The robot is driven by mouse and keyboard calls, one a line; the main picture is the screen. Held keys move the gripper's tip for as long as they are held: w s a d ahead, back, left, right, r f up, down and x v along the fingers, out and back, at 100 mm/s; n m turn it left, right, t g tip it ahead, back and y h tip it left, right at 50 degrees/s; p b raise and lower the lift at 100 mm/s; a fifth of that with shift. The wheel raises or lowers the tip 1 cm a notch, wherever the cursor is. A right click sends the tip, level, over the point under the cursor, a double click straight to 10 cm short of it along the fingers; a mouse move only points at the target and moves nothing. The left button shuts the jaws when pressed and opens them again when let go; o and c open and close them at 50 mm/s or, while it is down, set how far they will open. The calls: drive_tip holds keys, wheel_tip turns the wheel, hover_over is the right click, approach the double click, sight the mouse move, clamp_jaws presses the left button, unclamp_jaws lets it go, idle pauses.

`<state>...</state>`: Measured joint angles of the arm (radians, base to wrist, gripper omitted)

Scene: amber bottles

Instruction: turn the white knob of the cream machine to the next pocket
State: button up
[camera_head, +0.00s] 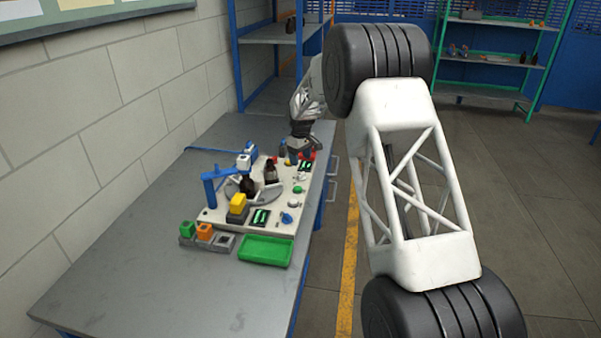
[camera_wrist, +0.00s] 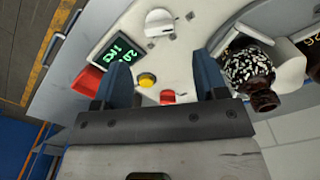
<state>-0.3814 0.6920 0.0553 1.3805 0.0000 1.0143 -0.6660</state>
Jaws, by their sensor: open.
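The cream machine (camera_head: 276,207) stands on the grey bench, and its top panel (camera_wrist: 180,55) fills the middle of the wrist view. A white knob (camera_wrist: 160,22) sits on the panel, beyond my fingertips. A small white knob also shows near the far display in the head view (camera_head: 301,177), though I cannot tell surely that it is the same one. My gripper (camera_wrist: 162,75) is open and empty, its two blue fingers apart above the panel. In the head view my gripper (camera_head: 301,147) is over the machine's far end, its fingertips hard to make out.
In the wrist view a display with green digits (camera_wrist: 122,52), a yellow button (camera_wrist: 147,80) and a red knob (camera_wrist: 168,97) lie near the fingers. A bottle with white pieces (camera_wrist: 250,66) stands close right. A green tray (camera_head: 265,250) sits at the machine's near end.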

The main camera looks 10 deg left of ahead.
sight(301, 176)
drive_tip(key=shift+f, duration=3.4)
drive_tip(key=c, duration=0.9)
